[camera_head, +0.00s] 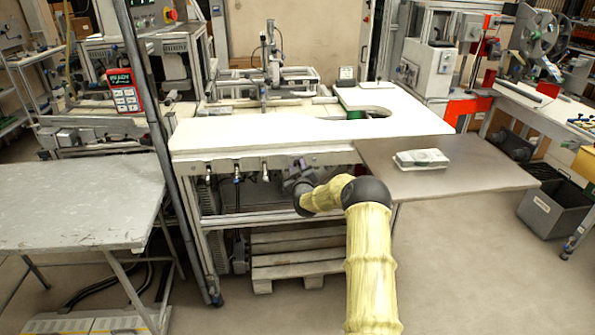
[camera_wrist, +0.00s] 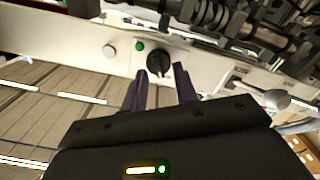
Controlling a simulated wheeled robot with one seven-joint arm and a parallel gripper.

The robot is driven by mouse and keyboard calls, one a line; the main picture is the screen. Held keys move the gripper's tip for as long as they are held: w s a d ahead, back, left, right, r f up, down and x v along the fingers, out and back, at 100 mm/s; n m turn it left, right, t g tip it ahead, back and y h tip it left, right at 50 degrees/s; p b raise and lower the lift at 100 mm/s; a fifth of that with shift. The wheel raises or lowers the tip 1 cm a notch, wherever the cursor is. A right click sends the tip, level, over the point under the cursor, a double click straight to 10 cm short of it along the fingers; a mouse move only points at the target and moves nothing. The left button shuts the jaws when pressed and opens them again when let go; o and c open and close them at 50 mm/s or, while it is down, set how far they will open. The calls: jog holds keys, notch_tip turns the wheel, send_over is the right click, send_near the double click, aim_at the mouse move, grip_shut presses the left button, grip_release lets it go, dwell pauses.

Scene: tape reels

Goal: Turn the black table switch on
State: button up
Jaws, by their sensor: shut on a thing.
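The black table switch (camera_wrist: 156,61) is a round black knob on the pale front rail of the table in the wrist view. My gripper (camera_wrist: 161,73) reaches up to it, one dark finger on each side, and is shut on the knob. In the head view my gripper (camera_head: 298,172) is at the front rail below the white tabletop (camera_head: 250,134) and hides the switch. A green button (camera_wrist: 140,46) and a pale round button (camera_wrist: 109,50) sit left of the knob in the wrist view.
A brown side table (camera_head: 470,178) with a white packet (camera_head: 421,159) is to the right. A grey table (camera_head: 80,200) and a slanted metal post (camera_head: 160,130) are to the left. A wooden pallet (camera_head: 300,255) lies below. Black rollers (camera_wrist: 240,25) are above the rail.

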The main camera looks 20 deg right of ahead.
jog(key=m+b, duration=0.3)
jog(key=m, duration=0.1)
jog(key=m+b, duration=0.3)
jog(key=m, duration=0.1)
jog(key=d+m+b, duration=0.1)
jog(key=m+b, duration=0.2)
jog(key=m, duration=0.1)
jog(key=shift+s+m, duration=0.15)
jog(key=shift+m, duration=0.15)
dwell(0.3)
jog(key=o, duration=1)
jog(key=shift+s+a, duration=0.1)
jog(key=v, duration=1.7)
jog(key=shift+s, duration=0.1)
